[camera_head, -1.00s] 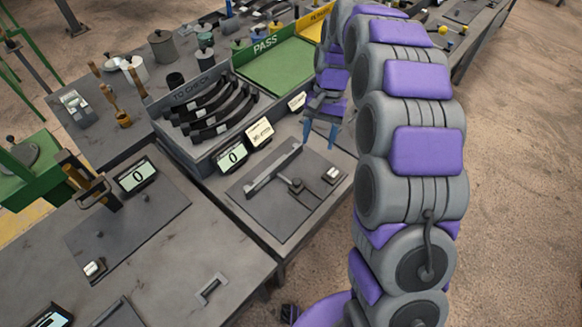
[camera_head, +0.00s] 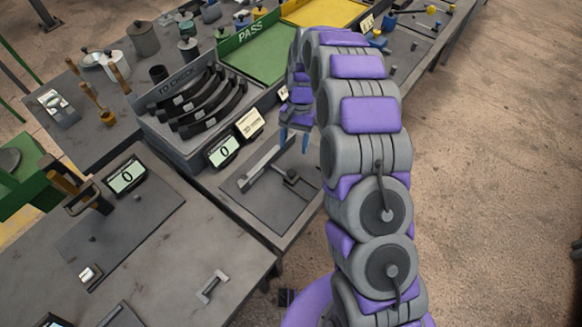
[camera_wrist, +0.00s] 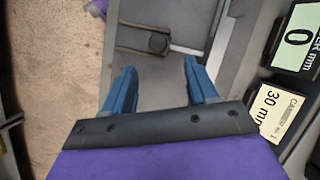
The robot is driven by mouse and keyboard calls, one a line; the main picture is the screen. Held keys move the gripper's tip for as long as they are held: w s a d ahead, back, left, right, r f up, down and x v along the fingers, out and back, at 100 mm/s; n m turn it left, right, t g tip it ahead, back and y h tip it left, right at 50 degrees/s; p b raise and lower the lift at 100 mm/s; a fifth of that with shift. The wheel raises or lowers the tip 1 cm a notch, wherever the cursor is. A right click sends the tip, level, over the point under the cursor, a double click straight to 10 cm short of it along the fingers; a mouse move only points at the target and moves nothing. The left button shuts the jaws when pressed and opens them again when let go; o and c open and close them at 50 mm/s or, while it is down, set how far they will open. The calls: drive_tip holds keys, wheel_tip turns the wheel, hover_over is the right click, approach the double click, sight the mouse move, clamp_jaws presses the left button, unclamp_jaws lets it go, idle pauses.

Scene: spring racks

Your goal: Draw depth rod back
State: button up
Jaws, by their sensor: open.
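A gauge fixture on a dark plate (camera_head: 262,197) stands on the bench left of my gripper in the head view. It has a long grey bar (camera_head: 262,163) and a short dark arm with a round knob (camera_head: 291,176). In the wrist view a dark arm with a round knob (camera_wrist: 157,42) lies just beyond my fingertips. I cannot tell for sure which part is the depth rod. My gripper (camera_head: 295,141) has blue fingers, apart and empty, close to the fixture's far right side. It also shows in the wrist view (camera_wrist: 160,78), with nothing between the fingers.
A display reading 0 (camera_head: 223,151) and a card (camera_head: 250,123) stand behind the fixture. Another gauge station (camera_head: 127,176) is on the left bench. Open floor lies right.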

sight(292, 171)
drive_tip(key=x, duration=0.4)
drive_tip(key=b+x, duration=0.1)
drive_tip(key=x, duration=0.3)
drive_tip(key=shift+d+f, duration=0.2)
drive_tip(key=shift+f, duration=0.05)
drive_tip(key=shift+s+a+f, duration=0.2)
drive_tip(key=shift+f, duration=0.15)
drive_tip(key=shift+d, duration=0.1)
clamp_jaws()
